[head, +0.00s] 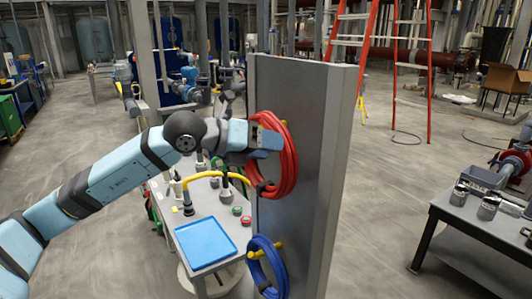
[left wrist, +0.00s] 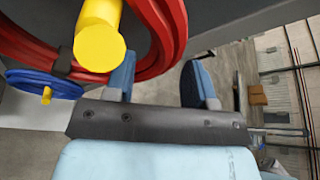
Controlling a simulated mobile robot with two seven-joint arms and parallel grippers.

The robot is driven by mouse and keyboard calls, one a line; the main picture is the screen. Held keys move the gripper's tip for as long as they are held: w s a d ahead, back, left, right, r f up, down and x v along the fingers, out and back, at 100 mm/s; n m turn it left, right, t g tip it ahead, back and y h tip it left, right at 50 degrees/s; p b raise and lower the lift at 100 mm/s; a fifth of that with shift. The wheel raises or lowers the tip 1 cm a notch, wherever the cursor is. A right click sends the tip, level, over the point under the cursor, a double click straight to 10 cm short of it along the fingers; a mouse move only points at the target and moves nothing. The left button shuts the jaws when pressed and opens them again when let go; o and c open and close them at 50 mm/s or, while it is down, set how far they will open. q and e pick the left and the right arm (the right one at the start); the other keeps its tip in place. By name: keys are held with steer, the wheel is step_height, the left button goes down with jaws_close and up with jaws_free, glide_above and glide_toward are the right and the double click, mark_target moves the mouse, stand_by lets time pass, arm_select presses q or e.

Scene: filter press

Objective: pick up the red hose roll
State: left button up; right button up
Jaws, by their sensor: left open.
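The red hose roll (head: 287,165) hangs in a coil on the grey upright panel (head: 310,120). In the left wrist view the red hose roll (left wrist: 172,30) fills the top left, around a yellow peg (left wrist: 100,45). My left gripper (head: 265,141) is at the upper part of the coil, in front of the panel. In the left wrist view my left gripper (left wrist: 160,68) is open, and the outer edge of the coil shows between its fingers. I cannot tell whether a finger touches the hose. My right gripper is not in view.
A blue hose roll (head: 259,268) hangs lower on the panel on another yellow peg (head: 254,254). A table with a blue tray (head: 205,242) and a yellow curved hose (head: 213,176) stands left of the panel. A red ladder (head: 395,60) is behind. Open floor lies right of the panel.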

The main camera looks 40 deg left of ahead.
mark_target(286, 148)
arm_select(q)
steer(key=x, duration=0.1)
steer(key=p+x, duration=0.1)
steer(key=x, duration=0.2)
steer(key=shift+d+r, duration=0.15)
steer(key=shift+r, duration=0.1)
steer(key=shift+w+d+f, duration=0.1)
steer(key=shift+w+f, duration=0.05)
steer(key=shift+f, duration=0.05)
steer(key=shift+c, duration=0.7)
jaws_close()
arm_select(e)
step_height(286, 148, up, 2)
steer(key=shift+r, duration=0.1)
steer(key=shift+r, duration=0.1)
